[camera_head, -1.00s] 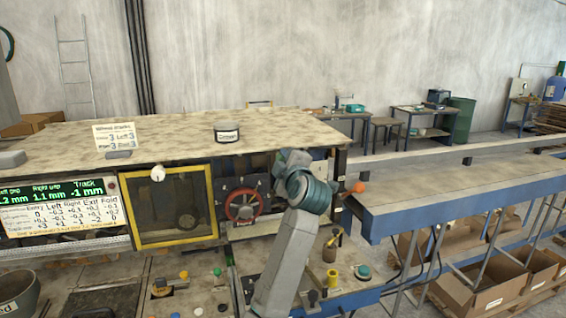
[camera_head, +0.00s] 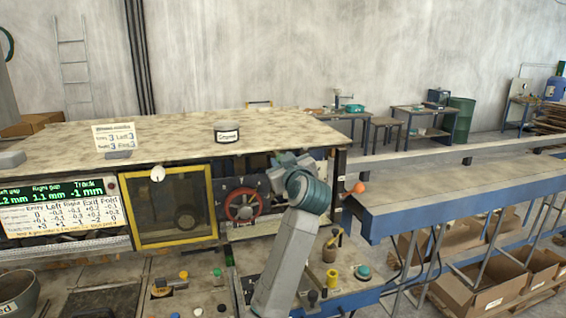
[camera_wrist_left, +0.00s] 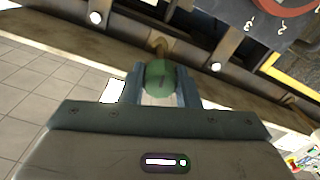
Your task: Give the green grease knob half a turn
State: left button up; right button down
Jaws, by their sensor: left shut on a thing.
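The green grease knob (camera_wrist_left: 160,76) shows in the left wrist view between the two blue-grey fingers of my left gripper (camera_wrist_left: 160,88). The gripper is shut on it, with a finger on each side. The knob sits close to a brownish rail of the machine. In the head view my left arm reaches up from the bottom centre to the machine's open front, right of the red handwheel (camera_head: 244,206). There the fingers and the knob are hidden behind my wrist. My right gripper is in neither view.
A yellow-framed window (camera_head: 172,244) and a green-digit display (camera_head: 66,191) lie left of the handwheel. An orange ball-shaped knob (camera_head: 359,187) is right of my wrist. A blue-edged conveyor table (camera_head: 450,195) extends right. A labelled round tin (camera_head: 227,133) stands on the machine's top.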

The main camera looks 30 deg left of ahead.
pick_arm(q)
jog(key=shift+f+m, duration=0.15)
jog(key=shift+m, duration=0.45)
jog(key=shift+f+m, duration=0.1)
jog(key=shift+m, duration=0.2)
jog(key=o, duration=1)
jog(key=shift+b+v, duration=2.45)
jog(key=shift+v, duration=3)
